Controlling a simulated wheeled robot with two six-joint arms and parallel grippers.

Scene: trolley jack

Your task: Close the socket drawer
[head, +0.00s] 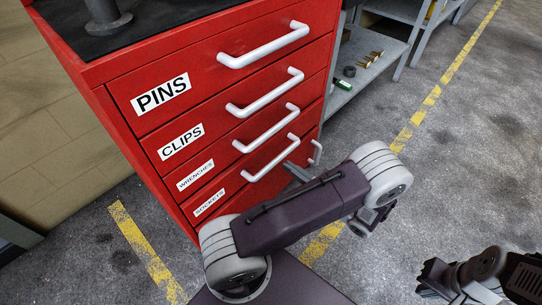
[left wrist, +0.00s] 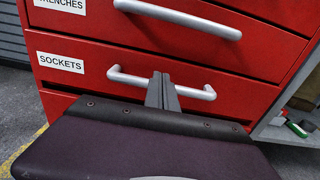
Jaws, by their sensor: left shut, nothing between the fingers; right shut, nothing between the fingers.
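The socket drawer (head: 212,204) is a low drawer of a red cabinet, labelled SOCKETS, with a silver bar handle (head: 270,158). In the head view its front looks about in line with the drawers above; I cannot tell any small gap. In the left wrist view the drawer front (left wrist: 105,64) and its handle (left wrist: 135,78) face me. My left gripper (left wrist: 162,80) is shut and empty, its fingertips overlapping the middle of the handle; contact is unclear. In the head view its tips (head: 293,168) are beside the handle. My right gripper (head: 432,278) is shut and empty at lower right, away from the cabinet.
The PINS (head: 160,94), CLIPS (head: 180,141) and WRENCHES (head: 195,175) drawers are above, all looking closed. Another handle (head: 316,153) shows near my left arm. A grey shelf (head: 355,75) with small parts stands to the right. Floor with yellow lines is clear at right.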

